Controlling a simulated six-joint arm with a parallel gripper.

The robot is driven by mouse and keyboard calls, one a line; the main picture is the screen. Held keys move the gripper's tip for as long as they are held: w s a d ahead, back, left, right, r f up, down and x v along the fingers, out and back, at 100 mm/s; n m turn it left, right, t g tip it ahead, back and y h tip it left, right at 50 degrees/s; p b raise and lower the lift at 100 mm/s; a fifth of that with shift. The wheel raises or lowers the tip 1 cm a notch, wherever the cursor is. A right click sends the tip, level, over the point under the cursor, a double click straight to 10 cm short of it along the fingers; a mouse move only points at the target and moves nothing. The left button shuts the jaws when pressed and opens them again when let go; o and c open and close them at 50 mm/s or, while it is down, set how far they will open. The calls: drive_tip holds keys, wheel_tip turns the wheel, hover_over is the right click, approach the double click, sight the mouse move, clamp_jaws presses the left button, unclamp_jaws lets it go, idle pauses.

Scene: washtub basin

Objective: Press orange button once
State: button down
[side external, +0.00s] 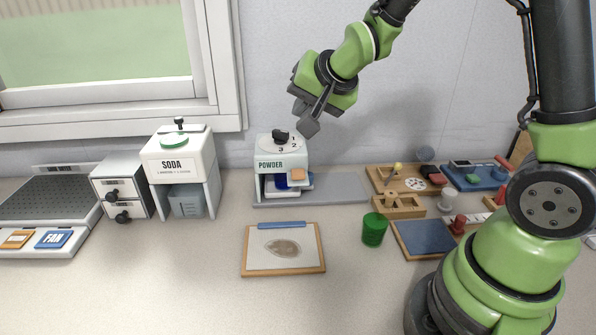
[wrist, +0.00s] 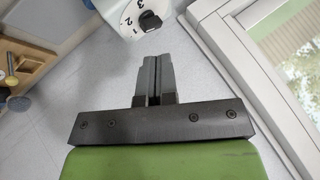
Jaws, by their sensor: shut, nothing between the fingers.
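An orange button (side external: 297,174) sits on the front of the white and grey powder dispenser (side external: 268,160), below its dial. A second orange button (side external: 17,239) with a label lies at the far left, beside a blue FAN button (side external: 53,239). My gripper (side external: 306,127) is shut and empty, in the air above and slightly right of the powder dispenser, touching nothing. In the wrist view my gripper's fingers (wrist: 152,78) are together, pointing toward the wall. The dispenser's numbered dial (wrist: 148,20) shows at the top there. No orange button shows in the wrist view.
The soda dispenser (side external: 178,158) and a drawer unit (side external: 124,183) stand left. A clipboard (side external: 251,262) lies in front, with a green cup (side external: 374,229) to its right. Wooden trays (side external: 395,206) crowd the right. The front counter is clear.

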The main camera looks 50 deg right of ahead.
sight(298, 174)
drive_tip(key=shift+w+d+f, duration=0.3)
drive_tip(key=shift+w+f, duration=0.2)
drive_tip(key=shift+f, duration=0.15)
drive_tip(key=shift+f, duration=0.1)
drive_tip(key=shift+f, duration=4.3)
drive_tip(key=shift+f, duration=0.4)
drive_tip(key=shift+f, duration=0.6)
drive_tip(key=shift+r, duration=1.05)
